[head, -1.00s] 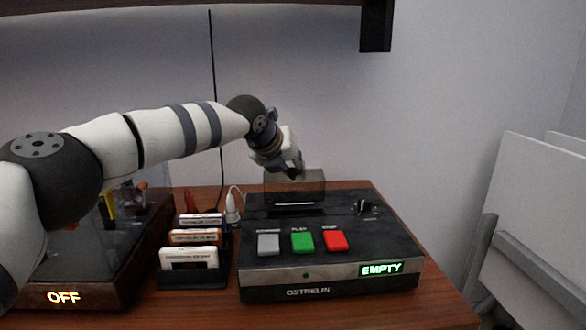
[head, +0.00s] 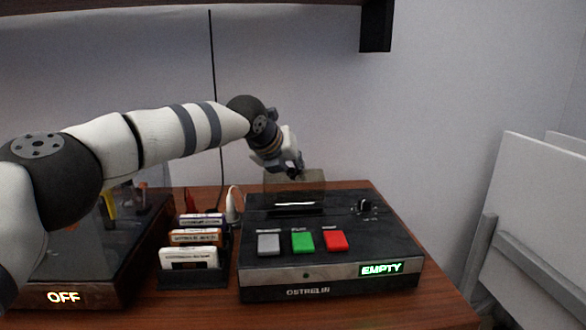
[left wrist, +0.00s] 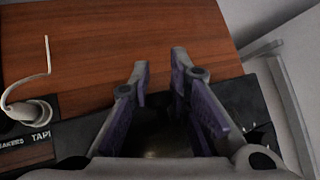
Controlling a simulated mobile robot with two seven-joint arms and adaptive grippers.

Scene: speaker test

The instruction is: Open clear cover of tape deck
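The black tape deck (head: 335,284) stands on the wooden table, with its display reading EMPTY. Its clear, smoky cover (head: 312,186) stands raised, about upright, over the slot at the deck's back. My left gripper (head: 290,168) is at the cover's top edge, from behind and above. In the left wrist view my left gripper (left wrist: 160,66) has its two purple-padded fingers apart, with a gap between the tips. Nothing is clearly held. The deck's dark body (left wrist: 72,132) shows below the fingers there. My right gripper is in neither view.
A cassette rack (head: 193,278) with several tapes stands left of the deck. A second device (head: 90,292) reading OFF is at far left. A white plug and cable (head: 232,208) sit behind the rack. A shelf (head: 376,25) hangs above; white panels (head: 535,220) lean at right.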

